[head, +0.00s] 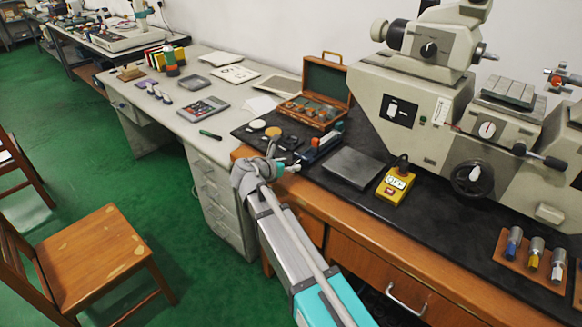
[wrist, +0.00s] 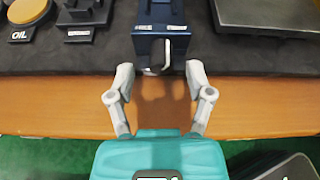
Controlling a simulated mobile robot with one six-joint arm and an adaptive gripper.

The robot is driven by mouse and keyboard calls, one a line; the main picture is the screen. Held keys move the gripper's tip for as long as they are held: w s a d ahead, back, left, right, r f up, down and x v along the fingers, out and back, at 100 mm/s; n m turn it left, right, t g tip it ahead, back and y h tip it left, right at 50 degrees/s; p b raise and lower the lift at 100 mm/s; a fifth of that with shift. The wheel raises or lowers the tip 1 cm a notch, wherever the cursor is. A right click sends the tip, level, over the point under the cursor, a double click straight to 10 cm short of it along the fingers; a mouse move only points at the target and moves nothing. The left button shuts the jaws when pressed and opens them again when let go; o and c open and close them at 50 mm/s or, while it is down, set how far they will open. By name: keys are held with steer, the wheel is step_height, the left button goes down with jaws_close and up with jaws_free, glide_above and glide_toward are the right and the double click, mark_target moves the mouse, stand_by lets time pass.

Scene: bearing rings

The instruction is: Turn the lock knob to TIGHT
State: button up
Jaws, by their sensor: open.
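A dark blue fixture (wrist: 160,20) stands at the front edge of the black bench top, straight ahead of my gripper in the wrist view. It also shows in the head view (head: 318,151). A pale metal knob or lever (wrist: 155,70) sticks out from its front; I take this for the lock knob. White labels are on the fixture, too small to read, so I cannot tell the knob's setting. My gripper (wrist: 159,72) is open and empty, its fingertips on either side of the knob, apart from it. In the head view my gripper (head: 284,158) is at the bench edge.
A dark flat plate (head: 353,167) lies right of the fixture, with a yellow box (head: 395,184) beyond it. A black stand (wrist: 82,15) and an OIL pad (wrist: 28,12) are on the left. A wooden case (head: 325,82) stands open behind. Wooden bench edge (wrist: 60,105) lies below my fingers.

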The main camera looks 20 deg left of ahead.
steer(key=shift+x, duration=1.05)
jaws_close()
